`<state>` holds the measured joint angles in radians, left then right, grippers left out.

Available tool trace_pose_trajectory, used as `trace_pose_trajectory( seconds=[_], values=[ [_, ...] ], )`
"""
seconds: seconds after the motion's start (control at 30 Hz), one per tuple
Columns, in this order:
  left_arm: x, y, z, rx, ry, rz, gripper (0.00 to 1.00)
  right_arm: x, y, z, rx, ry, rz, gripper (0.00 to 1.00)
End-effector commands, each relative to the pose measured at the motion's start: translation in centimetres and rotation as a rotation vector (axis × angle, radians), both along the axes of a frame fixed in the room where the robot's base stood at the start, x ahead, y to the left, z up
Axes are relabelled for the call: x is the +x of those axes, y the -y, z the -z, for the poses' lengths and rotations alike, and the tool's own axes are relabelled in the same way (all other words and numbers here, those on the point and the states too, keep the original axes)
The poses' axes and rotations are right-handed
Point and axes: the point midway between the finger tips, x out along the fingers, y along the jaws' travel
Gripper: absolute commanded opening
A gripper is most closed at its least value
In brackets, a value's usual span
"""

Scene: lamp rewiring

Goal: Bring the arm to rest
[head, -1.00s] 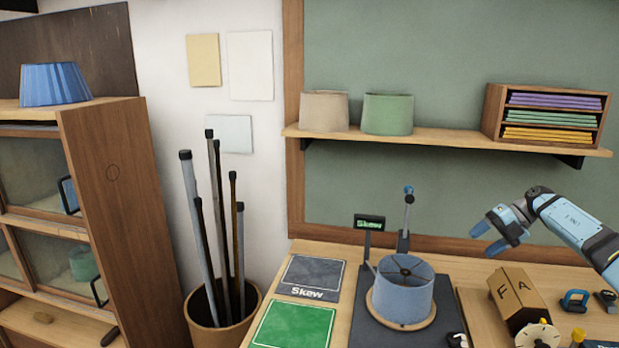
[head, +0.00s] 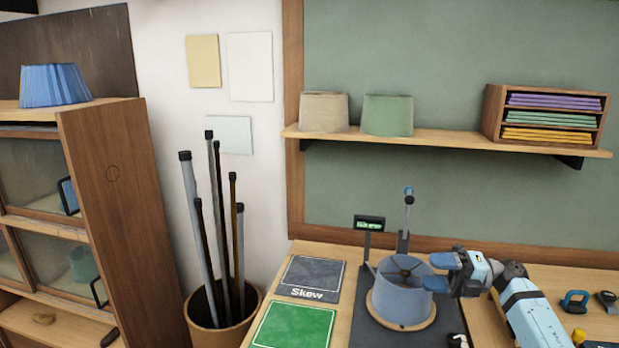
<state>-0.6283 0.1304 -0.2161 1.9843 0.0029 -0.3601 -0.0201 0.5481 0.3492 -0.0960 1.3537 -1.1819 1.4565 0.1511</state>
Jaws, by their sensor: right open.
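My right gripper (head: 440,272) is open, with its blue fingers pointing left at the right side of the blue lampshade (head: 402,300). I cannot tell whether a finger touches the shade. The shade stands upright on a round wooden disc (head: 418,325) on a dark test stand (head: 367,334). My right arm (head: 530,305) comes in from the lower right, low over the bench. My left gripper is not in view.
A small display (head: 369,223) and an upright post (head: 404,241) stand behind the shade. A grey "Skew" mat (head: 312,276) and a green mat (head: 294,327) lie left. A bin of rods (head: 197,327) stands further left. A wall shelf (head: 445,136) hangs above.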

Motion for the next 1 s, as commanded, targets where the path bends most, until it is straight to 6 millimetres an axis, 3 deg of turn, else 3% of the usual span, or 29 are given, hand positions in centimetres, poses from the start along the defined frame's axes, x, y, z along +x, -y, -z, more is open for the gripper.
trace_pose_trajectory(
  seconds=[0.27, 0.47, 0.6, 0.7, 1.0],
  values=[
    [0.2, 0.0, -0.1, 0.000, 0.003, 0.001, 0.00, 5.2, 2.8, -5.5, 0.383, -0.040, 0.330, 0.60],
    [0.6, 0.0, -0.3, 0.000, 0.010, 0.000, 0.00, 10.1, 8.7, -7.9, 0.736, -0.221, 0.683, 0.60],
    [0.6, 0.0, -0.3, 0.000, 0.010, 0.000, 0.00, 12.7, 13.1, -6.5, 0.928, -0.432, 0.918, 0.60],
    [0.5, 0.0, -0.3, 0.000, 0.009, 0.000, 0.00, 13.8, 15.2, -4.7, 1.010, -0.582, 1.044, 0.60],
    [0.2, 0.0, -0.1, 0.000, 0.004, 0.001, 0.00, 14.8, 17.8, 1.6, 1.102, -1.015, 1.301, 0.60]
  ],
)
